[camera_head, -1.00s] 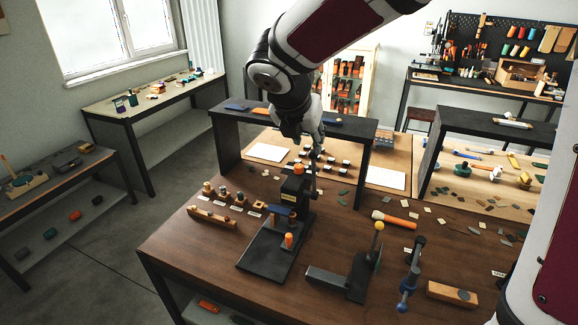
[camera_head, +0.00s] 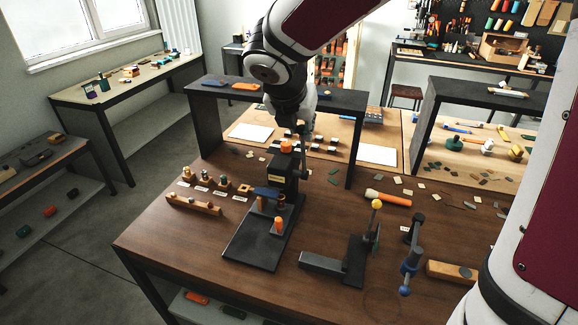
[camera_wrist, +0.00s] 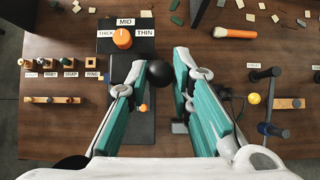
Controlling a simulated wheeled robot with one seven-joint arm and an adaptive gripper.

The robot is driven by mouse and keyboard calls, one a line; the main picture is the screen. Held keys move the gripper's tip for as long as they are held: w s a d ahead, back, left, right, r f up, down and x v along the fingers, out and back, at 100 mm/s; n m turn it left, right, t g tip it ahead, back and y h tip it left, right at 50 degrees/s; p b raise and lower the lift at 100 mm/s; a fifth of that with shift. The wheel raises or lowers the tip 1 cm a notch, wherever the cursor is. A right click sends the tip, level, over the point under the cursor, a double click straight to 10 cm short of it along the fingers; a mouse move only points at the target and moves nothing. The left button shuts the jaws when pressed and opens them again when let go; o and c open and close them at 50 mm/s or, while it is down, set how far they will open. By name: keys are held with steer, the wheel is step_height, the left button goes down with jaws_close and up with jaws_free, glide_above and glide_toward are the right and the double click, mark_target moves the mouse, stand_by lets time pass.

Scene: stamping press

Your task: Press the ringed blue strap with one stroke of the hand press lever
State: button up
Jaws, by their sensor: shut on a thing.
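The hand press (camera_head: 270,235) stands on the brown bench, with an orange dial (camera_head: 287,146) on top. In the wrist view the dial (camera_wrist: 122,38) points at MID, between THICK and THIN. A blue strap piece (camera_head: 268,192) lies across the press at its working area; its ring mark cannot be made out. My gripper (camera_head: 303,128) is just above and behind the press head. In the wrist view its teal fingers (camera_wrist: 160,78) are shut around the black ball knob (camera_wrist: 160,72) of the lever. The lever's shaft is mostly hidden below the knob and fingers.
Small punches (camera_head: 222,182) on labelled blocks and a wooden rail (camera_head: 193,204) stand left of the press. A second tool with a yellow knob (camera_head: 376,204) and a blue-ended clamp (camera_head: 405,285) stand right. A dark raised shelf (camera_head: 340,98) spans behind the press.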

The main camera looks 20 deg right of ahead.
steer(key=s+a+f, duration=0.3)
steer(key=s, duration=0.1)
steer(key=shift+s+a, duration=0.25)
steer(key=shift+s, duration=0.15)
steer(key=shift+s+a+f+b, duration=0.5)
steer(key=shift+s+f, duration=0.2)
steer(key=shift+f, duration=0.2)
steer(key=shift+s+a+f+b, duration=0.4)
steer(key=shift+s+a+f, duration=0.1)
steer(key=shift+s+f, duration=0.3)
steer(key=shift+w, duration=0.1)
steer(key=w+d+r+p, duration=0.3)
steer(key=w+r, duration=0.1)
steer(key=shift+r, duration=0.35)
steer(key=shift+w, duration=0.1)
